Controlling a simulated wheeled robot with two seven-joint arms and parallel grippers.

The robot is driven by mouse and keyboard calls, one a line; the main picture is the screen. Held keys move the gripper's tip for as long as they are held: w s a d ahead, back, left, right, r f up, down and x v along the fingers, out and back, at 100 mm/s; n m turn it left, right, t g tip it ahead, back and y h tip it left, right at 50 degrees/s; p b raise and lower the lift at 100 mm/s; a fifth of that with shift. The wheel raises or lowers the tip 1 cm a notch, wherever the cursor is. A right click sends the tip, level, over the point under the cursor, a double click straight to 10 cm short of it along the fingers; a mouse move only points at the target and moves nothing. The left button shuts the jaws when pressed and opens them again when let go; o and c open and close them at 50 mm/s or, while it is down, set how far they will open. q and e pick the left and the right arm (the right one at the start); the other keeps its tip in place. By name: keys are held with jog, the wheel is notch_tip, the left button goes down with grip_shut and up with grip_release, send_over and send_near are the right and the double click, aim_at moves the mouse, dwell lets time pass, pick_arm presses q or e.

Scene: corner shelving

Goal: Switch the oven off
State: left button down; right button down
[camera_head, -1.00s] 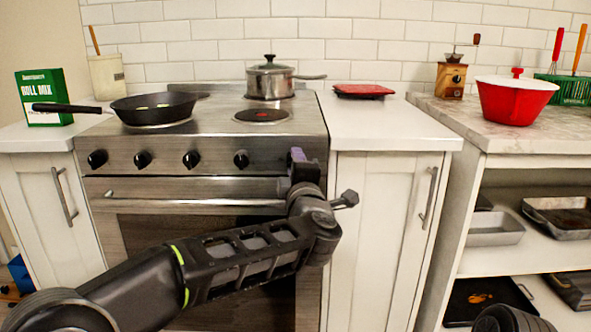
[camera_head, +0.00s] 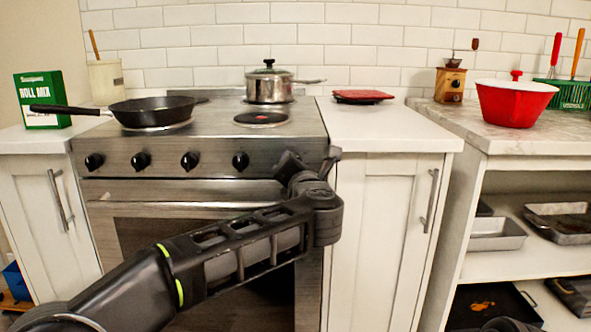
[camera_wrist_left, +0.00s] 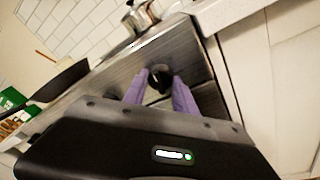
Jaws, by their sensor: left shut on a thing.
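The oven (camera_head: 140,190) is a steel range with a row of black knobs on its front panel (camera_head: 215,160). Several knobs show in the head view, including one (camera_head: 240,161) just left of my left gripper (camera_head: 287,163). In the left wrist view, the purple fingers of my left gripper (camera_wrist_left: 158,82) stand on either side of a black knob (camera_wrist_left: 158,77) and are shut on it. My right gripper is not in view.
A frying pan (camera_head: 152,110) and a lidded pot (camera_head: 269,85) stand on the hob. The oven door handle (camera_head: 150,206) runs below the knobs, partly behind my left arm. A white cabinet (camera_head: 385,230) adjoins on the right. A red pot (camera_head: 513,100) stands farther right.

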pick_arm(q)
jog(key=shift+n, duration=1)
jog(key=c, duration=1)
grip_release()
jog(key=s+d, duration=0.1)
jog(key=s, duration=0.6)
jog(key=shift+s+r+p, duration=0.25)
jog(key=shift+s+p, duration=0.1)
